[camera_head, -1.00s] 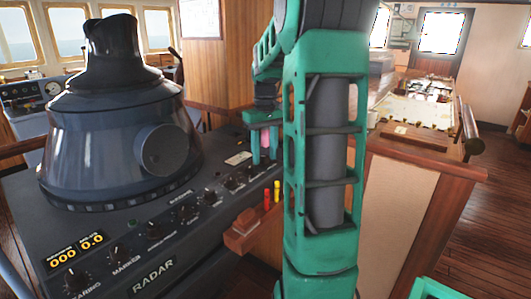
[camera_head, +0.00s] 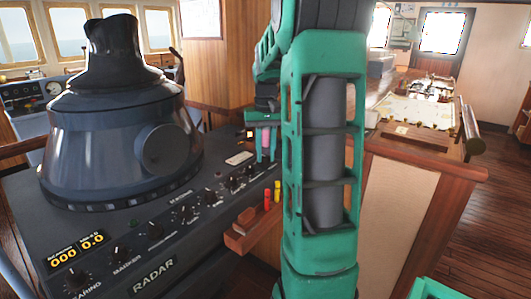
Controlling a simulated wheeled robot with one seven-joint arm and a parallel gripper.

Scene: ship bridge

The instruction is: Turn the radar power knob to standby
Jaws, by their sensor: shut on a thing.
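The radar console (camera_head: 190,235) has a dark sloping panel with a row of small knobs along it. My gripper (camera_head: 265,158) is at the far right end of this row, with green fingers pointing down at the panel. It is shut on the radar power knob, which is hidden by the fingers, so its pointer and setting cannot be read. A pink patch shows between the fingers. The other knobs, such as the marker knob (camera_head: 116,250), stand free to the left.
The radar's large dark viewing hood (camera_head: 120,120) rises left of my gripper. Red and yellow cylinders (camera_head: 271,196) stand on a wooden ledge (camera_head: 243,232) just below. My green arm blocks the middle of the view. A chart table (camera_head: 420,130) is at right.

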